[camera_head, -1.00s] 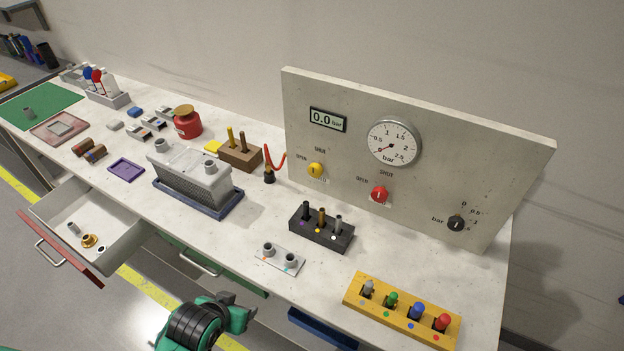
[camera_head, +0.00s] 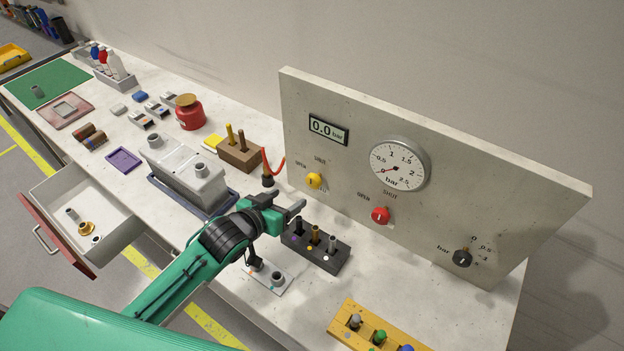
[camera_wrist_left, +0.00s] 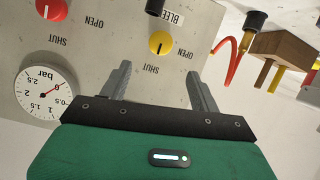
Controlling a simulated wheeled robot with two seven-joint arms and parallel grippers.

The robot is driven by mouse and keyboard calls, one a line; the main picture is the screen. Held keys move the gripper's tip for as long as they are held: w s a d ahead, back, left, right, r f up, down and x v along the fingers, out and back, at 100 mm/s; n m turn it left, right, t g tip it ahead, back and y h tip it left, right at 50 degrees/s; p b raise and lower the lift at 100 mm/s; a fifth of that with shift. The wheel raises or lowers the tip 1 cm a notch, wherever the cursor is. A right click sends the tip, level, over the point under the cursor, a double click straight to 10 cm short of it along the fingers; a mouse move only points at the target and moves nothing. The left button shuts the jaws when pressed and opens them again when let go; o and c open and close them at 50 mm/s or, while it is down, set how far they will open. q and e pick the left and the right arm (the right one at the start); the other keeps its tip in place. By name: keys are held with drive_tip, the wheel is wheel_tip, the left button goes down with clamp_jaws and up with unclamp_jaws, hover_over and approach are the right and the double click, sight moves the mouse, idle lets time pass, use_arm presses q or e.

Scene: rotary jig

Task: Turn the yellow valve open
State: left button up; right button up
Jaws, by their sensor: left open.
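My left gripper (camera_head: 298,204) is open and empty, below and in front of the valve in the head view. In the wrist view its two fingers (camera_wrist_left: 160,78) point at the panel, with the valve between and beyond their tips, apart from them. My right gripper is not in view.
A red valve (camera_head: 380,215) and a black knob (camera_head: 462,258) sit further right on the panel. The digital display (camera_head: 329,129) reads 0.0 bar. A black block with pegs (camera_head: 318,250) stands just below the gripper. A red hose (camera_head: 272,163) is left of the valve.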

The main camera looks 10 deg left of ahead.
sight(311, 183)
use_arm(q)
drive_tip(key=p+x, duration=0.2)
drive_tip(key=x, duration=0.9)
drive_tip(key=shift+r, duration=0.1)
drive_tip(key=shift+w+d+p, duration=0.1)
drive_tip(key=shift+w+p, duration=0.1)
drive_tip(key=shift+p, duration=0.1)
drive_tip(key=shift+w+f, duration=0.1)
drive_tip(key=shift+f, duration=0.15)
drive_tip(key=c, duration=0.9)
drive_tip(key=shift+c, duration=0.4)
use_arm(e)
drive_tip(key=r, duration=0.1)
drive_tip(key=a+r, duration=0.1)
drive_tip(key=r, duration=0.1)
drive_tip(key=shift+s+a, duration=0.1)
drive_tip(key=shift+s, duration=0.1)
